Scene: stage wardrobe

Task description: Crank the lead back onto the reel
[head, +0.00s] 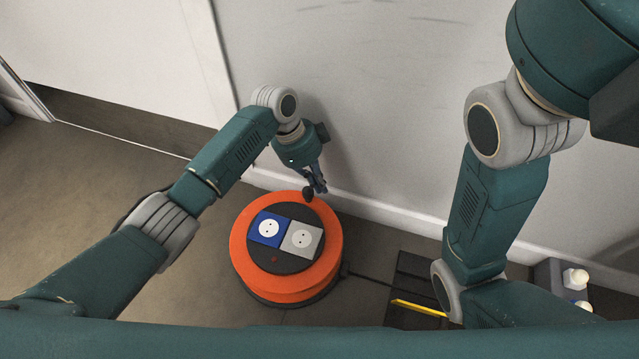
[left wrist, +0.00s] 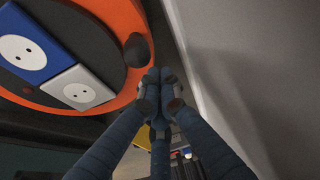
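The orange cable reel (head: 240,250) stands on the floor by the wall, with a blue socket (head: 268,229) and a grey socket (head: 301,239) on its dark hub. The black crank knob (head: 308,194) is at the reel's far rim; in the left wrist view the knob (left wrist: 137,50) is just left of and beyond my fingertips. My left gripper (head: 318,188) is beside the knob. Its blue fingers (left wrist: 160,76) are together, with nothing seen between them. The dark lead (head: 368,278) runs right from the reel along the floor. My right gripper is out of view.
A pale wall with a white skirting (head: 385,215) runs close behind the reel. A dark slatted panel (head: 412,270) and a yellow strip (head: 418,308) lie to the right. A grey box with white knobs (head: 575,279) is farther right. Floor at left is clear.

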